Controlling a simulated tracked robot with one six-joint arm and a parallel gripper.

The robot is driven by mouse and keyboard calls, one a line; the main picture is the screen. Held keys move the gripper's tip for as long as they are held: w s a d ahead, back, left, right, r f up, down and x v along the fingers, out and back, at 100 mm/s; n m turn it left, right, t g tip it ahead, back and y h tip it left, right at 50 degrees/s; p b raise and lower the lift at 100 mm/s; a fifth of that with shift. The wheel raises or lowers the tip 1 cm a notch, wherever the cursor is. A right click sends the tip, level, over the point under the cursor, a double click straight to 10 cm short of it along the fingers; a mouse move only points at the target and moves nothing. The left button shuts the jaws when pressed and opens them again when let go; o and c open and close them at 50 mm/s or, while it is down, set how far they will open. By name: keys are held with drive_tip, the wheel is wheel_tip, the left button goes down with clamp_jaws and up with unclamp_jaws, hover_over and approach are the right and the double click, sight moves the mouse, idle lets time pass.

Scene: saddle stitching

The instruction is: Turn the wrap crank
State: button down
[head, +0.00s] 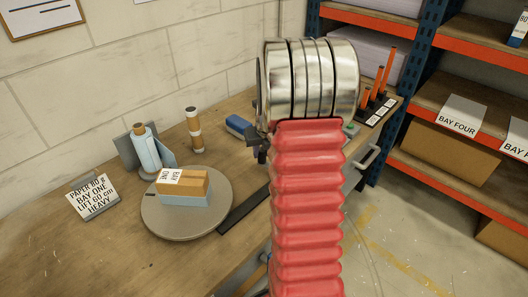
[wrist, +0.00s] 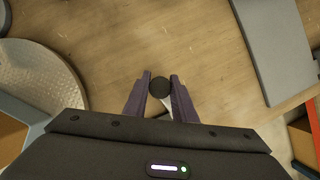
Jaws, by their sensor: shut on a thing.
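The wrap crank shows in the wrist view as a round black knob (wrist: 160,87) with a pale metal piece below it. My gripper (wrist: 160,83) has its two purple fingers closed on the knob, one on each side. In the head view a small dark part of my gripper (head: 259,155) shows left of my red arm, which hides the crank. The turntable also shows at the left of the wrist view (wrist: 35,60).
A blue-white wrap roll (head: 145,150) stands behind the turntable, with a brown-and-white roll (head: 194,128) to its right. A paper sign (head: 91,197) stands at left. A dark flat bar (head: 243,210) lies right of the turntable. Shelves (head: 450,90) stand at right.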

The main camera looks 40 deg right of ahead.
drive_tip(key=shift+s+d, duration=0.1)
idle(0.4)
drive_tip(key=c, duration=1.5)
unclamp_jaws()
drive_tip(key=shift+o, duration=0.2)
drive_tip(key=shift+r, duration=0.1)
drive_tip(key=v, duration=1.3)
drive_tip(key=shift+r, duration=0.2)
